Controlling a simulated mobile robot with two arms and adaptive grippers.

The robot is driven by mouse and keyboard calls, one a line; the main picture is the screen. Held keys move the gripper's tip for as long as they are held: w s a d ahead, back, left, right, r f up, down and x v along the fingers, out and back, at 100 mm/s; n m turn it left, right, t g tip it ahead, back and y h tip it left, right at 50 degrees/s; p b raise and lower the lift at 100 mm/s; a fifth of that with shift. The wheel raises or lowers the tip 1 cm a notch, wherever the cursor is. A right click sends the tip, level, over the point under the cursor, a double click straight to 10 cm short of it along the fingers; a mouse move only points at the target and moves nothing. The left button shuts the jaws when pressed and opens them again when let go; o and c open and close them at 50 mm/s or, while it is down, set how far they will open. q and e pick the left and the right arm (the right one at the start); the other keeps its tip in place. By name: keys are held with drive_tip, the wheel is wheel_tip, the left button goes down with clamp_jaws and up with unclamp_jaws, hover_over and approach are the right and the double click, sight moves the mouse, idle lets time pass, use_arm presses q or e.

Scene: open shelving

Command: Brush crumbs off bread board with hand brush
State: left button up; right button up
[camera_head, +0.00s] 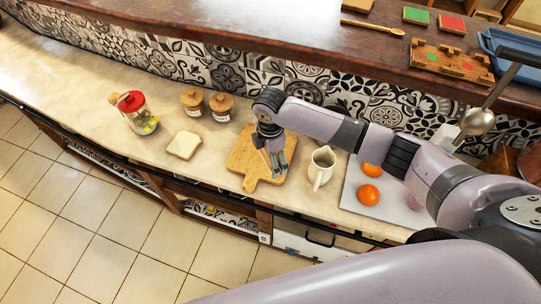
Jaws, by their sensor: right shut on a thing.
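The wooden bread board (240,160) lies on the pale counter, its handle toward the front edge. My right arm reaches in from the right, and my right gripper (277,162) points down over the right part of the board. It is shut on what seems to be the hand brush, which is mostly hidden by the fingers; I cannot tell whether it touches the board. Crumbs are too small to make out. My left gripper is out of view.
Left of the board are a bread slice (184,145), two lidded jars (221,107) and a red-lidded glass jar (137,113). Right of it stand a cream jug (321,167) and oranges (368,194) on a pale board (358,207). A raised wooden shelf (290,35) runs behind.

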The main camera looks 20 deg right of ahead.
drive_tip(key=shift+w+r, duration=0.1)
drive_tip(key=shift+r, duration=0.75)
drive_tip(key=shift+s+r, duration=0.2)
drive_tip(key=shift+r, duration=0.15)
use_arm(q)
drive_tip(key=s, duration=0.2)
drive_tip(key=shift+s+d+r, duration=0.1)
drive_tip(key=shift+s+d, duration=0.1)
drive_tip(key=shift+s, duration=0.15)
use_arm(e)
drive_tip(key=shift+w, duration=0.1)
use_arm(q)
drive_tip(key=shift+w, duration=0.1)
use_arm(e)
drive_tip(key=shift+f, duration=0.1)
